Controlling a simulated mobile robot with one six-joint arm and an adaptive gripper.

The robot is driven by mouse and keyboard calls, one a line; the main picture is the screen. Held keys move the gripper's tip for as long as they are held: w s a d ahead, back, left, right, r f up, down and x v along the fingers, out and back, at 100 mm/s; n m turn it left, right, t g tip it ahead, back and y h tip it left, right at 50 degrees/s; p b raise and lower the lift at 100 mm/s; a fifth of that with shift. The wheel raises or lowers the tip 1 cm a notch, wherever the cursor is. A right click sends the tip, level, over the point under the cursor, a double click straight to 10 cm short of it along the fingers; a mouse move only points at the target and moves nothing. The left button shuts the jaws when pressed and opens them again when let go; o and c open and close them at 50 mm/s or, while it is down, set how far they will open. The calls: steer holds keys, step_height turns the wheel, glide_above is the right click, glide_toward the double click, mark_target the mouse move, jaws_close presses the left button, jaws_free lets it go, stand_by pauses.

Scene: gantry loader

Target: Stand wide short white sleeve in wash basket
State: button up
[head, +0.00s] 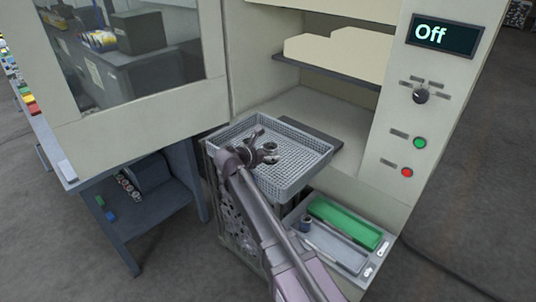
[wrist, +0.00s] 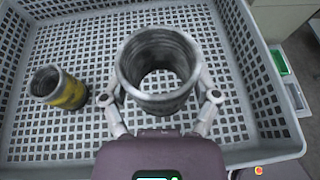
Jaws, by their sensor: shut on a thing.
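A wide, short sleeve (wrist: 157,104) stands upright between the fingers of my gripper (wrist: 159,97) in the wrist view. It looks metallic grey, with an open top and ridges inside. My gripper is shut on it, one finger on each side. The wash basket (head: 297,188) is a grey mesh tray, and its floor also fills much of the wrist view (wrist: 110,30). The sleeve is inside the basket's walls; whether its bottom touches the floor cannot be told. In the head view my gripper is over the basket and partly hides what is there.
A narrower sleeve with a yellow band (wrist: 66,92) is in the basket, left of the held one. A tray with a green insert (head: 345,222) sits lower right. The machine's display (head: 444,36) reads Off. Much of the basket's far floor is bare.

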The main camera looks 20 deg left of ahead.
steer(key=shift+f+b, duration=0.6)
steer(key=o, duration=1.2)
steer(key=shift+c, duration=0.2)
steer(key=shift+d, duration=0.1)
steer(key=shift+r, duration=0.1)
steer(key=shift+r+p, duration=0.7)
steer(key=shift+p, duration=0.1)
steer(key=p+v, duration=0.4)
steer(key=v, duration=0.8)
steer(key=shift+f, duration=0.1)
